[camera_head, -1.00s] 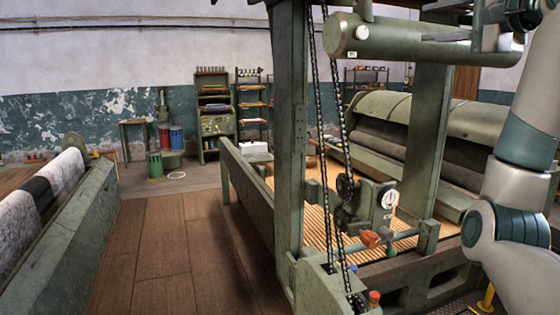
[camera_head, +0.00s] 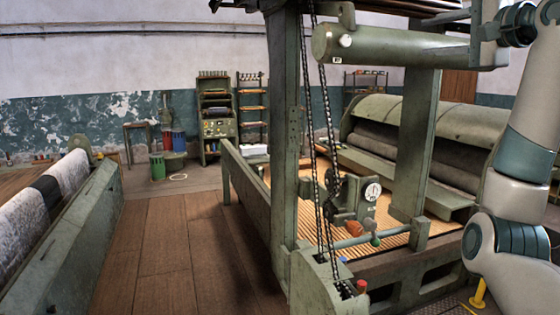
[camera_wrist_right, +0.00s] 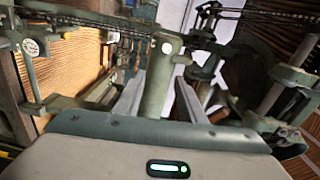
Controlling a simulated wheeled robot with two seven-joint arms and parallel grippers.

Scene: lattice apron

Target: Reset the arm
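My right arm (camera_head: 515,190) rises along the right edge of the head view and bends left at the top. My left arm and gripper are not in view.
A green machine frame with a post (camera_head: 286,140), hanging chains (camera_head: 320,130) and a dial gauge (camera_head: 373,192) stands close ahead. A large roller machine (camera_head: 430,135) is behind. A cloth roll (camera_head: 45,195) lies left. The brown floor (camera_head: 165,235) between is clear.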

